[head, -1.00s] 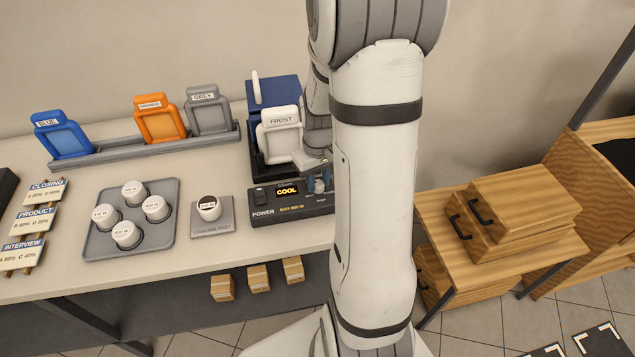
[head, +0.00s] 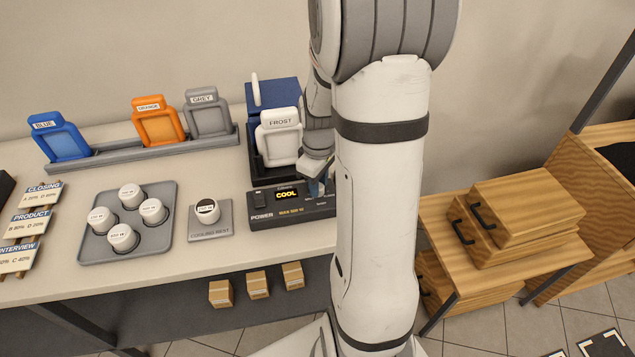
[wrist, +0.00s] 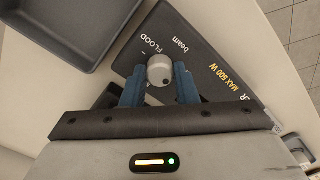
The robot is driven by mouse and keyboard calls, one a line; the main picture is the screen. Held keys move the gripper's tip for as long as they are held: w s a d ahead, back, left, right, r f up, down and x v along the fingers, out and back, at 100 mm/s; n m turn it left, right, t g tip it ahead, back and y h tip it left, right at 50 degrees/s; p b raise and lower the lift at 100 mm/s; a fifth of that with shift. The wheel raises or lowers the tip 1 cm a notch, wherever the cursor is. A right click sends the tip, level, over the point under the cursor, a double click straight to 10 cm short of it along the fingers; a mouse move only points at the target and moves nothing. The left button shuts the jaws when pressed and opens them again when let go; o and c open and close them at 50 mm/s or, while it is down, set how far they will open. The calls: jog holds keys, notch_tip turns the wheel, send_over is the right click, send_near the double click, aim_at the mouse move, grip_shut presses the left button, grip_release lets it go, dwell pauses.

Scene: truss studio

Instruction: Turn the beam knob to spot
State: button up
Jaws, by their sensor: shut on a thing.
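The beam knob (wrist: 160,70) is a pale round knob on the dark control panel (wrist: 203,60), next to the printed words "FLOOD" and "beam" in the wrist view. My gripper (wrist: 160,82) has its blue fingers on both sides of the knob and is shut on it. In the head view my gripper (head: 318,186) is at the right part of the panel (head: 268,214), whose display reads "COOL". My arm hides the panel's right end there, and the knob is hidden by the gripper. I cannot make out a "SPOT" mark or the knob's exact pointing.
A frost frame (head: 280,137) stands in the dark blue unit behind the panel. A cooling nest (head: 210,226) with a white cup-like piece is left of it. A grey tray (head: 128,253) holds several more.

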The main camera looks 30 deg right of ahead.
jog(key=shift+w+r, duration=0.15)
jog(key=shift+w, duration=0.1)
jog(key=o, duration=1)
jog(key=shift+s, duration=0.15)
jog(key=shift+r, duration=3.8)
